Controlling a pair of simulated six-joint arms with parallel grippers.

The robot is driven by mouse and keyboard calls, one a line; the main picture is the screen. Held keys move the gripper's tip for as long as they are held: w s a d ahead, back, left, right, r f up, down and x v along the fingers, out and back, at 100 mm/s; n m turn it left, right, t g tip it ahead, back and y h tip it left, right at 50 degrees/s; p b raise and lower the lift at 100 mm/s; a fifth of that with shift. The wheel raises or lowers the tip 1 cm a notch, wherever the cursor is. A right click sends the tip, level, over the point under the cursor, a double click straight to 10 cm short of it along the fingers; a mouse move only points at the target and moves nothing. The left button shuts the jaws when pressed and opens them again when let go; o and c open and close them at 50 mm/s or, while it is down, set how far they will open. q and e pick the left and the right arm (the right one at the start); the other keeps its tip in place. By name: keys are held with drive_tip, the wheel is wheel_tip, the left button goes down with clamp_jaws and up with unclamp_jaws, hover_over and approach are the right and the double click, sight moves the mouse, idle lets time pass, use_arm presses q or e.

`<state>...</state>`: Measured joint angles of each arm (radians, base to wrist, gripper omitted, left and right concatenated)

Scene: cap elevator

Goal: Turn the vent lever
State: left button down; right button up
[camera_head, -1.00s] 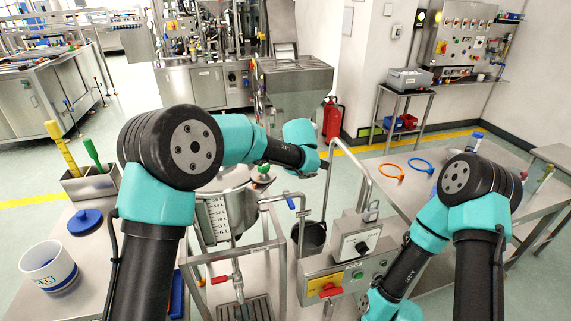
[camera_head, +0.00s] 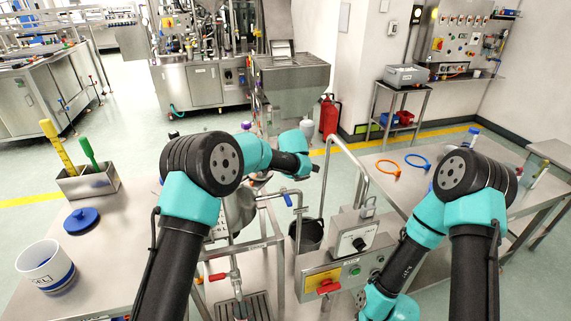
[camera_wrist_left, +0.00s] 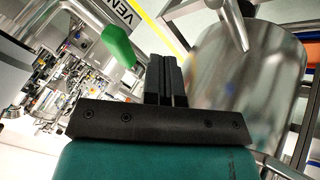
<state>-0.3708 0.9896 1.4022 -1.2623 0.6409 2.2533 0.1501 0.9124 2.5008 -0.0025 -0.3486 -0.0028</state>
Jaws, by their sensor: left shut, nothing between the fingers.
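A green lever handle (camera_wrist_left: 117,46) shows in the left wrist view, up and to the left of my fingertips, near a white label (camera_wrist_left: 115,12) with the letters "VEN". My left gripper (camera_wrist_left: 166,62) is shut and empty, with its fingers together, apart from the green handle in the picture. The polished steel vessel (camera_wrist_left: 240,75) fills the right of that view. In the head view the vessel (camera_head: 241,208) is partly hidden by my left arm, and the left fingertips and green handle cannot be made out. My right arm reaches down at the right; its gripper is out of view.
A control box (camera_head: 318,279) with a red switch stands right of the vessel, beside a bent steel pipe (camera_head: 328,165). A blue lid (camera_head: 82,220), a white tub (camera_head: 46,267) and a tool holder (camera_head: 88,183) sit at left. Orange and blue rings (camera_head: 418,162) lie on the right table.

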use_arm(q)
drive_tip(key=shift+w+d, duration=0.3)
drive_tip(key=shift+w, duration=0.25)
drive_tip(key=shift+w+d, duration=0.3)
drive_tip(key=shift+w, duration=0.25)
